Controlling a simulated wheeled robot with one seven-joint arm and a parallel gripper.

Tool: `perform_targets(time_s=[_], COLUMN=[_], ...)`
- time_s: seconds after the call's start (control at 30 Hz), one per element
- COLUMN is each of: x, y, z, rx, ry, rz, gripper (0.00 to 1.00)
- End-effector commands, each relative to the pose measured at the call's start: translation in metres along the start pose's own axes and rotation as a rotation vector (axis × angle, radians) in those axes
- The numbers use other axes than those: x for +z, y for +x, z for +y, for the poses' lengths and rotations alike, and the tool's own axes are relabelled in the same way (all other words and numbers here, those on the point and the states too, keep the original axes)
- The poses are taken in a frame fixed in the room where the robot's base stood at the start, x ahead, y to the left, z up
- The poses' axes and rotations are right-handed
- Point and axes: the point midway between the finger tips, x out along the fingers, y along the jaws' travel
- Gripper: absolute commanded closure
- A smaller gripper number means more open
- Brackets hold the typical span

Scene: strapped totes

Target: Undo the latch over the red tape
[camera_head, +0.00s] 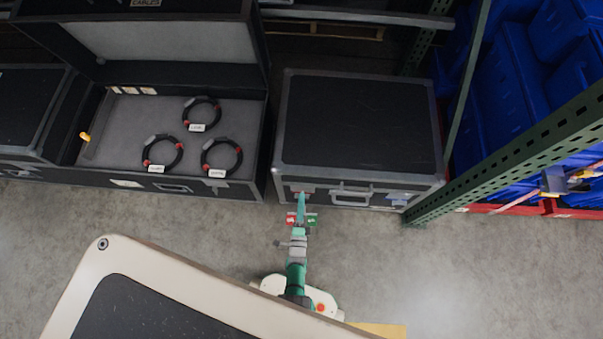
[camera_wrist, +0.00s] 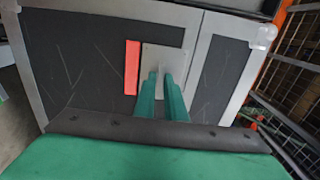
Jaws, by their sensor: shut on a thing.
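The closed black case (camera_head: 358,125) with metal edges stands on the floor in front of me. In the wrist view its front face (camera_wrist: 85,60) carries a strip of red tape (camera_wrist: 132,67) and, right beside it, a grey metal latch plate (camera_wrist: 163,57). My gripper (camera_wrist: 163,82) has its two teal fingers close together over the lower part of this plate, shut on the latch; the fingers hide the gripped part. In the head view my gripper (camera_head: 301,197) meets the left end of the case's front.
A handle (camera_head: 351,195) and a second latch area with blue (camera_head: 399,197) are further right on the front. An open case (camera_head: 120,150) with coiled cables stands left. A green rack post (camera_head: 500,150) and blue bins (camera_head: 510,80) are right.

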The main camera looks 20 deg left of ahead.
Motion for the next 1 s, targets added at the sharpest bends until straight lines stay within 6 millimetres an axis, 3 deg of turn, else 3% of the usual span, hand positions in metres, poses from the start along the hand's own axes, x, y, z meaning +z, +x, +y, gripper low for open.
perform_targets(time_s=[0.37,1.0], x=[-0.0015,-0.0022], y=[0.0012,0.0025], z=[0.0002,-0.0004], rx=[0.002,0.003], ry=[-0.160,-0.756], rz=[0.004,0.006], gripper=[1.00,1.00])
